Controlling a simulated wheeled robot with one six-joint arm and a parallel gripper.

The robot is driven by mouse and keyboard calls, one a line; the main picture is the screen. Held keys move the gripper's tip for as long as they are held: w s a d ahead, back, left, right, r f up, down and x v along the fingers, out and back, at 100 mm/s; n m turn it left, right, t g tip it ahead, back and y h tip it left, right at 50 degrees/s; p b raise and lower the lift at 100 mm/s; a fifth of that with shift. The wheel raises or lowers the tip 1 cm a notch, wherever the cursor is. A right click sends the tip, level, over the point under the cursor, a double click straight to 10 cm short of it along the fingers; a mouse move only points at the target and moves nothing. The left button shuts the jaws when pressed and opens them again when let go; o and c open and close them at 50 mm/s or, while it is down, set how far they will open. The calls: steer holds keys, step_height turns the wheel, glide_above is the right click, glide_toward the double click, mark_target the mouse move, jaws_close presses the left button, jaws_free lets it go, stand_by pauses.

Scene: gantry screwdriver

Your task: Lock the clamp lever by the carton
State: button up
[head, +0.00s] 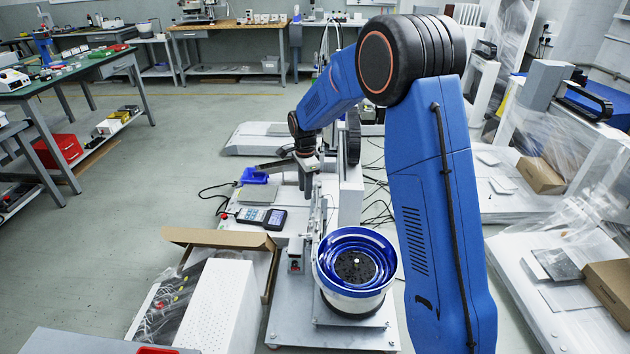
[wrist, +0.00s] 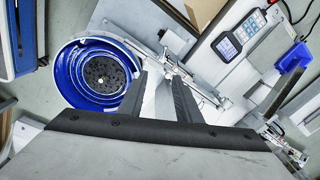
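My gripper (head: 306,184) points down over the white bench in the head view. In the wrist view my gripper (wrist: 160,78) shows two dark fingers apart with nothing held between them. The open brown carton (head: 222,239) lies left of the blue bowl, and part of the carton (wrist: 206,10) shows at the wrist view's top edge. A slim metal clamp-like mechanism (wrist: 176,42) lies near the carton, beyond the fingertips. I cannot make out its lever or whether it is locked. The same strip of metalwork (head: 318,220) is small in the head view.
A blue-rimmed bowl (head: 356,262) stands close to the metalwork. A handheld meter (head: 262,217) with a cable lies on the bench behind the carton. A small box with a red button (head: 295,256) stands between carton and bowl. A blue piece (head: 253,176) lies farther back.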

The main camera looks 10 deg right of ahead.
steer(key=s+d+r+n, duration=0.2)
steer(key=s+r, duration=0.2)
steer(key=r, duration=0.2)
steer(key=shift+s+d+t, duration=0.25)
steer(key=shift+s+t, duration=0.05)
steer(key=shift+r, duration=0.1)
steer(key=w+a+f+g, duration=0.1)
steer(key=w+a+f, duration=0.15)
steer(key=f, duration=0.35)
steer(key=w+a+f, duration=0.2)
steer(key=w+f, duration=0.2)
steer(key=f, duration=0.3)
steer(key=shift+m, duration=0.3)
steer(key=f, duration=1.7)
steer(key=shift+w+a, duration=0.15)
steer(key=shift+w, duration=0.05)
jaws_close()
